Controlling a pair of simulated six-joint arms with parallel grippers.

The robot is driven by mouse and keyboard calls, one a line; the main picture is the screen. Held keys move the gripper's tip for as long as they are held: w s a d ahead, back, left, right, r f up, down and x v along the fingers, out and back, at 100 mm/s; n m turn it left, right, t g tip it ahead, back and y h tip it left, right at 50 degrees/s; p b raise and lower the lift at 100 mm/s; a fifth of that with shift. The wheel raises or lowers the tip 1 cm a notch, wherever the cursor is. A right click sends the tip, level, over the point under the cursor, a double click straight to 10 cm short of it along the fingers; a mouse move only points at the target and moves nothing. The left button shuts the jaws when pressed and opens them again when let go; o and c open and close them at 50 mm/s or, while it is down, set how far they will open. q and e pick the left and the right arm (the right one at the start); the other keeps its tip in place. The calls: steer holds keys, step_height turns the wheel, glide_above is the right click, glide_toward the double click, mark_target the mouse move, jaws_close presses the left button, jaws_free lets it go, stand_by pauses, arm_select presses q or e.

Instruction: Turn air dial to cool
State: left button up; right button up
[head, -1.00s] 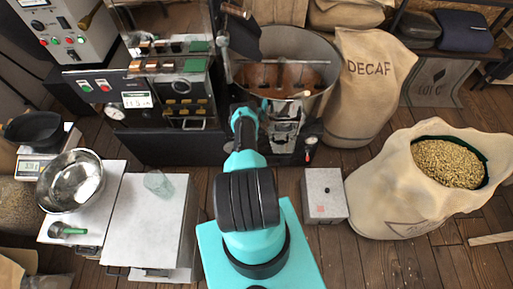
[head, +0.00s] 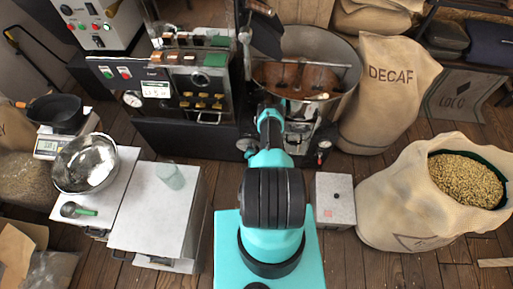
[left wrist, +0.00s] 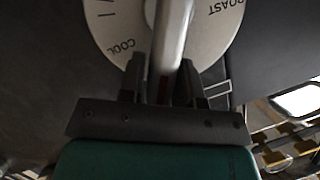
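The air dial (left wrist: 104,30) shows in the left wrist view as a pale round plate, upside down, with COOL at its lower left and ROAST at its upper right. Its grey bar handle (left wrist: 174,28) runs down between the fingers of my left gripper (left wrist: 163,84). The fingers flank the handle closely and look shut on it. The handle's lower end lies between the two words, and a thin red mark shows there. In the head view my left arm reaches the front of the roaster (head: 180,140), and its forearm hides most of the gripper. My right gripper is not in view.
The panel with brass switches (head: 200,103) is left of my arm. The cooling bin (head: 335,60) stands behind it. A grey box (head: 335,200) and an open bean sack (head: 400,200) stand to the right. White cabinets (head: 150,225) with a steel bowl (head: 86,163) stand to the left.

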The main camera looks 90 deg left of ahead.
arm_select(q)
steer(key=o, duration=0.3)
steer(key=shift+o, duration=0.2)
steer(key=v, duration=1.7)
steer(key=shift+d, duration=0.15)
steer(key=shift+w+r, duration=0.1)
